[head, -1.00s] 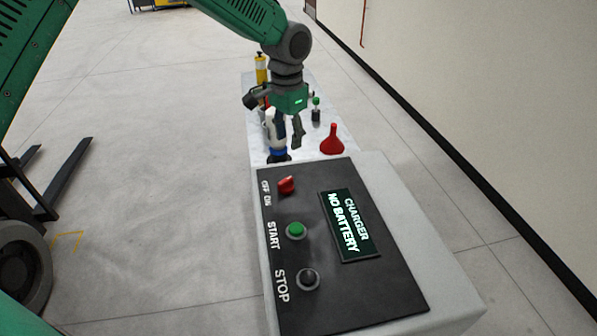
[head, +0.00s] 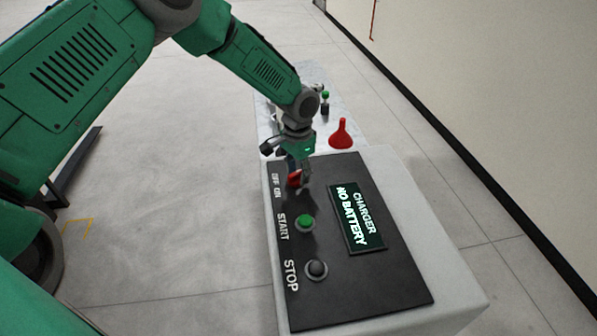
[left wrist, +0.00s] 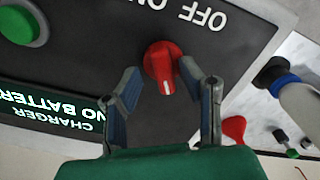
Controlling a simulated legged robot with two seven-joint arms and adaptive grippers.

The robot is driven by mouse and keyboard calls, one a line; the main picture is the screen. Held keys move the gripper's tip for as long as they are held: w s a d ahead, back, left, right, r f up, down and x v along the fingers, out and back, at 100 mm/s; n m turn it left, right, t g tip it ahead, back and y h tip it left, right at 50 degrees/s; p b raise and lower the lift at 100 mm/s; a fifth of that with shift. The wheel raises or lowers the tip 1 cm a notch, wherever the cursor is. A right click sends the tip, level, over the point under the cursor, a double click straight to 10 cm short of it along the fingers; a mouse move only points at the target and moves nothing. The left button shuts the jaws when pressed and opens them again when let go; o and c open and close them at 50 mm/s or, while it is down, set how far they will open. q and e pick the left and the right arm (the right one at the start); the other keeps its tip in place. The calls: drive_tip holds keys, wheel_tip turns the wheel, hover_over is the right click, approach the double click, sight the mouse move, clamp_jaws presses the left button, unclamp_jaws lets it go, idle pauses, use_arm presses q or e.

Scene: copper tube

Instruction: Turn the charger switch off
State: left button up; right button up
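The charger (head: 400,287) is a pale box with a black panel and a lit screen (head: 357,217) reading "CHARGER NO BATTERY". Its red rotary switch (head: 294,179) sits by the OFF and ON labels at the panel's far left corner. My left gripper (head: 299,184) is over the switch. In the left wrist view the two fingers (left wrist: 165,100) are apart, and the red knob (left wrist: 163,64) lies between and just beyond their tips, its white mark pointing toward the gripper. I cannot tell if a finger touches it. My right gripper is not in view.
The green START button (head: 305,223) and dark STOP button (head: 316,269) are on the same panel. A red funnel (head: 342,134) stands on the white table behind the charger. Open floor lies left.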

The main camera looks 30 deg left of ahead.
use_arm(q)
drive_tip(key=shift+a, duration=0.55)
clamp_jaws()
drive_tip(key=shift+d, duration=0.15)
drive_tip(key=shift+d+r+n, duration=0.1)
drive_tip(key=shift+d+n, duration=0.05)
drive_tip(key=shift+n, duration=0.15)
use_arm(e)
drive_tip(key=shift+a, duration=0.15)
use_arm(q)
drive_tip(key=n, duration=0.2)
drive_tip(key=shift+a+n, duration=0.2)
drive_tip(key=shift+n, duration=0.2)
drive_tip(key=n, duration=0.2)
drive_tip(key=shift+w+d+n, duration=0.1)
drive_tip(key=shift+d+n, duration=0.05)
drive_tip(key=shift+n, duration=0.25)
drive_tip(key=n, duration=0.5)
drive_tip(key=shift+n, duration=0.3)
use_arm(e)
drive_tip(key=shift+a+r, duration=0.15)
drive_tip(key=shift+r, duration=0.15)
use_arm(q)
drive_tip(key=shift+r, duration=0.1)
